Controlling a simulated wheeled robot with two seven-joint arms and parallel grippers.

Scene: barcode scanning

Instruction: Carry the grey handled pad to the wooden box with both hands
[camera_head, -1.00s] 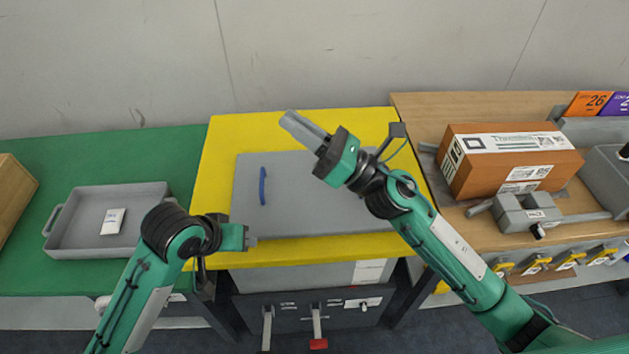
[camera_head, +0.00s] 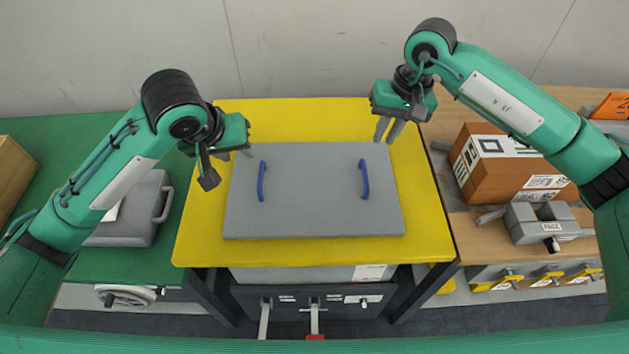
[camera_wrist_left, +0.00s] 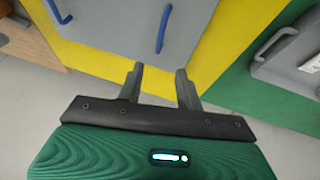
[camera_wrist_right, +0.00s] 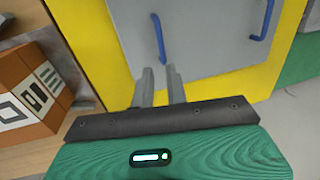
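The grey pad (camera_head: 312,200) lies flat on the yellow table, with a blue left handle (camera_head: 261,181) and a blue right handle (camera_head: 364,179) standing up from it. My left gripper (camera_head: 249,140) is above the pad's far left corner, apart from the handle; its fingers (camera_wrist_left: 160,82) are parted and empty in the left wrist view. My right gripper (camera_head: 389,132) is above the pad's far right corner, fingers down; in the right wrist view its fingers (camera_wrist_right: 160,85) are parted a little and empty, near the handle (camera_wrist_right: 159,40). A wooden box (camera_head: 14,178) shows partly at the far left.
The yellow table (camera_head: 320,253) is otherwise clear. A grey tray (camera_head: 130,232) is on the green table (camera_head: 100,145), partly behind my left arm. On the wooden table at right are a cardboard carton (camera_head: 490,170) and a grey clamp-like device (camera_head: 540,222).

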